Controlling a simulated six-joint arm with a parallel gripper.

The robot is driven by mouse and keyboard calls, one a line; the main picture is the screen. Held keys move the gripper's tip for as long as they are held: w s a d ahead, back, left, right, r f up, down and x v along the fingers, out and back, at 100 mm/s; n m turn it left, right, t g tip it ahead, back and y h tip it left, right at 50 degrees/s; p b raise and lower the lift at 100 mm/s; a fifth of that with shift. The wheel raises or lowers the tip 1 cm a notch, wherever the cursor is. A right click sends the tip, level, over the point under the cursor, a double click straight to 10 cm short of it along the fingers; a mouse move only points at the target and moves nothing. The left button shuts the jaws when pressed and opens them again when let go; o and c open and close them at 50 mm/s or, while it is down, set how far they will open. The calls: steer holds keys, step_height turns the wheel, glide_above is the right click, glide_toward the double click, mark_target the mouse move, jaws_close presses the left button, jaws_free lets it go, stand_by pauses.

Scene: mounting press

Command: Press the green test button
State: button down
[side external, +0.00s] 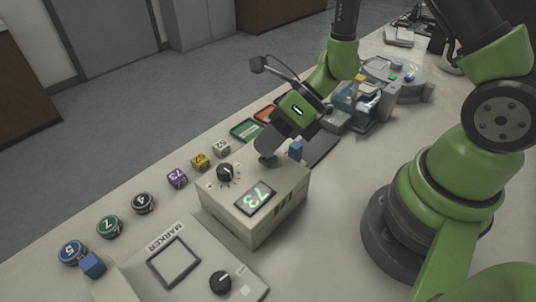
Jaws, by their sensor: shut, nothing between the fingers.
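A pale box (240,224) stands on the table, with a dark knob (226,173) and a small screen (256,197) reading 73 in green on its top. The green button (268,161) sits at the back of the box top, partly hidden under my gripper. My gripper (268,150) is shut and empty, pointing down over the green button. Its tips look at or just above the button; I cannot tell whether they touch it.
A blue block (296,149) is close to the right of my gripper. Numbered cubes (200,161) and round discs (107,226) lie along the left table edge. A panel marked MARKER (190,270) is in front. A grey machine (395,82) stands behind.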

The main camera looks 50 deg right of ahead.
mark_target(279, 172)
steer(key=shift+r, duration=0.6)
steer(key=shift+r, duration=2.5)
steer(key=shift+s+r+n, duration=0.1)
steer(key=shift+r+n, duration=0.2)
steer(key=s+d+r+n+t+h, duration=0.1)
steer(key=s+r+n, duration=0.5)
steer(key=n, duration=0.7)
steer(key=s+d+r+n+t+h, duration=0.2)
steer(key=s+d+r+n+h, duration=0.2)
steer(key=r+n, duration=0.4)
steer(key=s+n+h, duration=0.1)
steer(key=s+n, duration=0.1)
steer(key=n, duration=0.4)
steer(key=shift+d+r, duration=0.2)
steer(key=shift+r, duration=0.1)
